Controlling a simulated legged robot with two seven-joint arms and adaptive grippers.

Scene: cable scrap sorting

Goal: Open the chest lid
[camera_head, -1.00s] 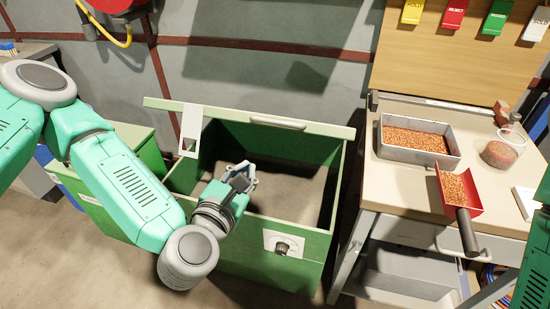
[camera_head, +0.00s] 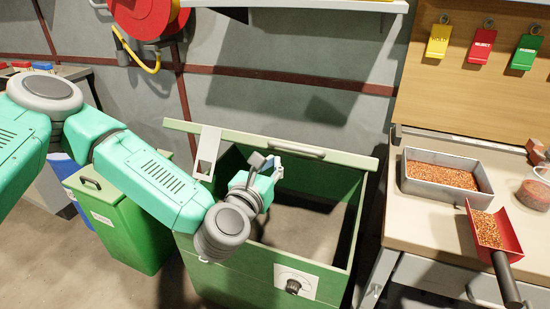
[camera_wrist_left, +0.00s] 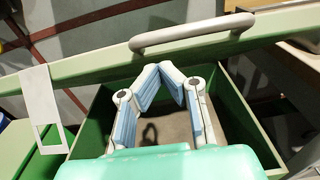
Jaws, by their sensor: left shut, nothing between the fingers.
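The green chest (camera_head: 238,272) stands with its lid (camera_head: 240,138) raised at the back, and I see its grey floor inside. A pale bar handle (camera_head: 297,150) is on the lid's edge, and a white slotted hasp plate (camera_head: 207,150) hangs at its left. A white plate with a dark round lock (camera_head: 293,287) is on the front. My left gripper (camera_head: 276,164) is shut and empty, over the chest opening just below the handle. In the left wrist view its fingers (camera_wrist_left: 170,72) meet below the handle (camera_wrist_left: 190,34), apart from it. My right gripper is not in view.
A green bin (camera_head: 125,228) stands left of the chest. At right, a workbench (camera_head: 405,215) bears a metal tray of copper bits (camera_head: 448,188) and a red scoop (camera_head: 512,240). A red hose reel (camera_head: 143,15) hangs on the wall behind.

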